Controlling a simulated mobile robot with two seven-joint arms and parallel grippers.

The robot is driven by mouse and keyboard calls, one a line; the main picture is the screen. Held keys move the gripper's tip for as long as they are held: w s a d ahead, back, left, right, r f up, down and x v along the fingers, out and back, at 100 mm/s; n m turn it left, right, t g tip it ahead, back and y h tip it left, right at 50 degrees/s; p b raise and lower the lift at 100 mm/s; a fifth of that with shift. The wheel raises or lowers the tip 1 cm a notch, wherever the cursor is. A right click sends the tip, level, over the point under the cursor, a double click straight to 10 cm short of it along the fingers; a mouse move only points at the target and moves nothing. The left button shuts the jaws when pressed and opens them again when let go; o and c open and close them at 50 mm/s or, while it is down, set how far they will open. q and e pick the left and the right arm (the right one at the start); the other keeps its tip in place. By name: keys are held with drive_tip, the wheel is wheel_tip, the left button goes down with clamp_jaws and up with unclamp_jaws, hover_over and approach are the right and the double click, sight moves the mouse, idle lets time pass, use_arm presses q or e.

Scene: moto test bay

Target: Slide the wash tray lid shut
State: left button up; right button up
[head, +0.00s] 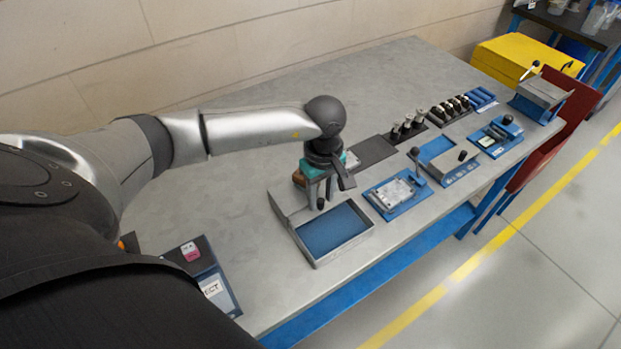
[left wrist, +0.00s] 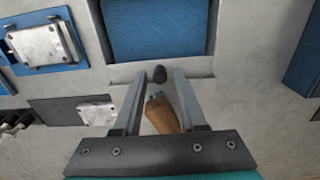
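The wash tray (head: 357,242) is a grey box on the bench with a blue interior that lies uncovered; it also shows at the top of the left wrist view (left wrist: 210,72). Its grey lid (left wrist: 128,73) lies back at the rear side, and a black knob (head: 320,203) stands on it. My left gripper (head: 319,196) points down over the lid at the knob. In the left wrist view its fingers (left wrist: 161,78) are apart, with the knob (left wrist: 160,74) between the tips; I see no clear contact. My right gripper is out of view.
A brown-handled object (left wrist: 161,115) lies behind the tray, below my left gripper. A blue fixture with a metal plate (head: 395,193) sits right of the tray, with more fixtures beyond. A dark labelled panel (head: 205,268) is at the lower left. The bench's left part (head: 190,215) is bare.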

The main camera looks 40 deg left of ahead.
use_arm(q)
clamp_jaws()
drive_tip(key=shift+s+d+p, duration=0.15)
drive_tip(key=shift+s+d, duration=0.15)
drive_tip(key=shift+d, duration=0.35)
drive_tip(key=shift+s+d+p, duration=0.15)
drive_tip(key=shift+s+d, duration=0.1)
drive_tip(key=shift+d, duration=0.4)
drive_tip(key=shift+s+d+p, duration=0.15)
drive_tip(key=shift+s+d, duration=0.25)
drive_tip(key=shift+d, duration=0.55)
drive_tip(key=shift+s+d+p, duration=0.15)
drive_tip(key=shift+s+d, duration=0.25)
drive_tip(key=shift+d, duration=0.6)
drive_tip(key=shift+s+d+p, duration=0.15)
drive_tip(key=shift+s+d, duration=0.25)
drive_tip(key=shift+d, duration=0.55)
drive_tip(key=shift+o, duration=0.6)
unclamp_jaws()
wheel_tip(320, 180, up, 7)
drive_tip(key=p, duration=0.4)
drive_tip(key=shift+p, duration=0.3)
